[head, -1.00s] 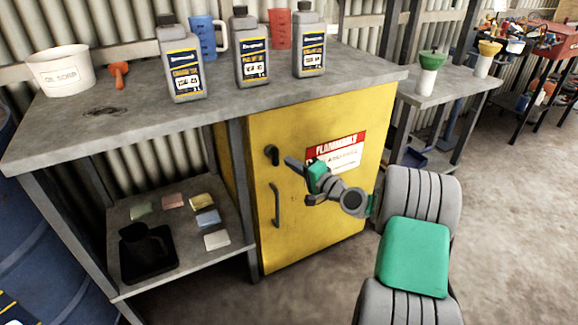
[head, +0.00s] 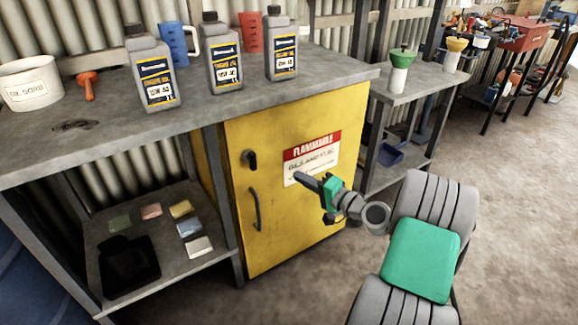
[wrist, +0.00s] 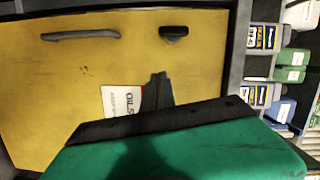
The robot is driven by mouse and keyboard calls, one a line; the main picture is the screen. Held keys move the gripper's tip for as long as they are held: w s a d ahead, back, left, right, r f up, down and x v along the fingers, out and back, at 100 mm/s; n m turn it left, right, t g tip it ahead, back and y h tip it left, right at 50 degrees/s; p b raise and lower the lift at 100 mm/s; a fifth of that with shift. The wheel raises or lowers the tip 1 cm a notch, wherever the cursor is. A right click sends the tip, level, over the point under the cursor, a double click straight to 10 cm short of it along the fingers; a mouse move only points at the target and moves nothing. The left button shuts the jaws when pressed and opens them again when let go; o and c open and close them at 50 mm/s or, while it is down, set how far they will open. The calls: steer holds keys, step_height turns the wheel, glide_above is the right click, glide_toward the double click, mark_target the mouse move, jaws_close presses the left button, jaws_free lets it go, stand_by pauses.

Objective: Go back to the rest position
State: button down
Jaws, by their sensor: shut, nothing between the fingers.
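My gripper (head: 308,182) is in front of the yellow flammables cabinet (head: 290,215), its fingers shut and empty, pointing left and up toward the cabinet door. In the head view it overlaps the lower edge of the red-and-white label (head: 312,157). In the wrist view the shut fingers (wrist: 158,88) show dark against the same label (wrist: 122,101). The cabinet door looks closed. Its dark latch knob (head: 250,159) and bar handle (head: 256,210) are left of my gripper, apart from it. They also show in the wrist view, the knob (wrist: 174,31) and the handle (wrist: 80,35).
The bench (head: 200,108) above the cabinet holds several grey oil bottles, jugs and a white tub (head: 30,84). A lower shelf at left holds a black tray (head: 128,265) and several cloths. Another bench (head: 425,86) stands at right. The floor (head: 510,200) at right is open.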

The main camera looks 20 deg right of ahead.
steer(key=s+a+r+n+g+h+p, duration=0.1)
steer(key=s+a+r+n+g+p, duration=0.1)
steer(key=a+r+n+g+p, duration=0.4)
steer(key=s+a+r+n+g+p, duration=0.2)
steer(key=s+a+r+p, duration=0.1)
steer(key=a+r+p, duration=0.5)
steer(key=s+r+n+g+h+p, duration=0.1)
steer(key=s+r+g+h+p, duration=0.1)
steer(key=s+r+p, duration=0.4)
steer(key=s+a+r+n+g+h+p, duration=0.1)
steer(key=s+r+h+p, duration=0.3)
steer(key=s, duration=0.8)
step_height(320, 180, up, 3)
steer(key=g+p, duration=0.1)
steer(key=p, duration=0.2)
steer(key=shift+s+a+f+n+g, duration=0.2)
steer(key=shift+s+n+g, duration=0.1)
steer(key=shift+s+n, duration=0.1)
steer(key=c, duration=2.1)
jaws_free()
steer(key=shift+w+r, duration=0.1)
